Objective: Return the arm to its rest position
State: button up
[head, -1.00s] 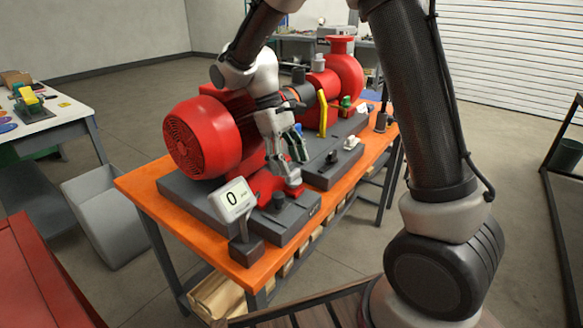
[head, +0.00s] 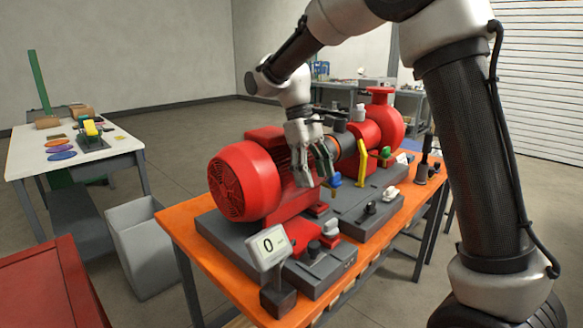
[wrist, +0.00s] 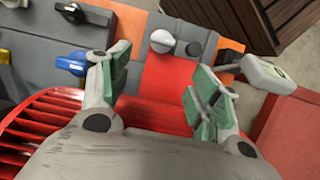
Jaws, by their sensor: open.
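My gripper (head: 322,165) is open and empty. In the head view it hangs in front of the red motor (head: 250,180), above the grey skid base. In the wrist view my gripper (wrist: 160,85) shows its two green-padded fingers spread apart, with grey base and red plate visible between them. The motor's red fins (wrist: 40,125) lie below and left of the fingers. My arm reaches over from the right side of the head view, bent high at the elbow. Whether the fingers touch anything cannot be told, but nothing is held.
The skid stands on an orange bench (head: 185,228). A display reading 0 (head: 270,247) stands at its near corner. Knobs, a blue handle (head: 334,180) and a yellow lever (head: 362,165) rise from the base. A grey bin (head: 143,250) and a white table (head: 25,155) stand left.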

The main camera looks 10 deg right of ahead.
jog(key=s+d+r+m+t+y, duration=0.1)
jog(key=s+d+r+m+t, duration=0.1)
jog(key=s+d, duration=0.7)
jog(key=s+d+r+m+t+y, duration=0.1)
jog(key=s+d+r+m+t, duration=0.1)
jog(key=s+d+m+t, duration=0.3)
jog(key=s+d, duration=0.4)
jog(key=s, duration=0.5)
jog(key=shift+s+d+r+t, duration=0.25)
jog(key=shift+s+d+t, duration=0.05)
jog(key=shift+s+d, duration=0.1)
dwell(0.5)
